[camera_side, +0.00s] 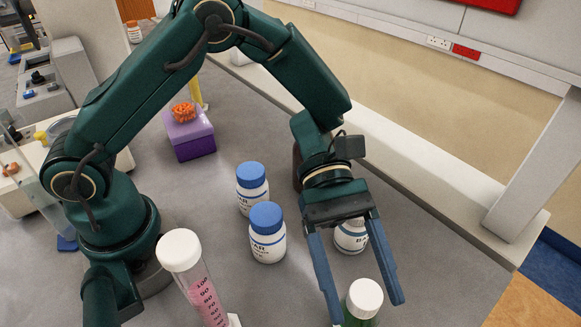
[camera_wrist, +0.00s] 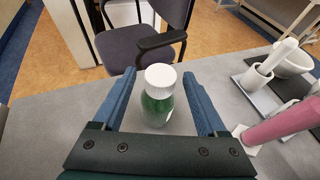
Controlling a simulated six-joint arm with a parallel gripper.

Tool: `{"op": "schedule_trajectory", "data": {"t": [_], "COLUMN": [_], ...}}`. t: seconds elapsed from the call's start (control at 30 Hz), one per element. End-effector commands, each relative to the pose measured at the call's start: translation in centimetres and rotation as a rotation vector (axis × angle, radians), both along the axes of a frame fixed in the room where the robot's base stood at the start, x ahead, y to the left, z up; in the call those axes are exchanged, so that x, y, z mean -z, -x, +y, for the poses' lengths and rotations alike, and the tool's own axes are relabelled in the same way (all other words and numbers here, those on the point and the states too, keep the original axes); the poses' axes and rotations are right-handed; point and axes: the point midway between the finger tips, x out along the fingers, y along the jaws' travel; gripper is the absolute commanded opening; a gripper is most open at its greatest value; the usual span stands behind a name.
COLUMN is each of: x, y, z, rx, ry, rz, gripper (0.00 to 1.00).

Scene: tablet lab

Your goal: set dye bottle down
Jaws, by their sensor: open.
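The dye bottle (camera_wrist: 158,105) is green with a white cap and stands upright on the grey bench in the wrist view. In the side view its white cap (camera_side: 365,297) shows at the bottom edge, with most of its body cut off by the frame. My gripper (camera_side: 369,307) is open, with one blue finger on each side of the bottle. In the wrist view there is a gap between the bottle and each finger (camera_wrist: 165,92).
White jars with blue lids (camera_side: 267,236) stand left of my gripper, and another jar (camera_side: 351,238) is behind it. A white-capped tube of pink liquid (camera_side: 203,290) stands at the front. A mortar (camera_wrist: 292,60) is at the right in the wrist view.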

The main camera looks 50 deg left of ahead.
Motion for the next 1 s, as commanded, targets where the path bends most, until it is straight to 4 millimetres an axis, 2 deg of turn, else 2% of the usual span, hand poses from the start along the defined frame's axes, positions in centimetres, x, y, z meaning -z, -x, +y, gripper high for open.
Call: {"op": "schedule_trajectory", "data": {"t": [0.1, 0.3, 0.43, 0.57, 0.67, 0.77, 0.8, 0.87, 0.9, 0.97, 1.0], "x": [-1.1, -2.4, -2.8, -3.5, -5.1, -8.2, -9.6, -11.8, -13.1, -14.9, -15.8], "y": [-1.1, -2.3, -2.7, -3.7, -6.4, -10.9, -12.8, -15.2, -16.5, -17.8, -18.3], "z": [2.4, 5.3, 6.4, 6.3, 5.4, 5.2, 5.7, 7.1, 8.5, 10.9, 12.7], "rx": [-0.006, -0.004, -0.002, -0.075, -0.279, -0.640, -0.805, -1.049, -1.203, -1.421, -1.556], "ry": [0.000, 0.001, 0.000, -0.009, -0.019, 0.006, 0.037, 0.105, 0.162, 0.271, 0.356], "rz": [-0.003, -0.004, 0.000, 0.005, 0.035, 0.134, 0.200, 0.323, 0.416, 0.576, 0.696], "gripper": [0.75, 0.75, 0.75, 0.75, 0.75, 0.75, 0.75, 0.75, 0.75, 0.75, 0.75]}}
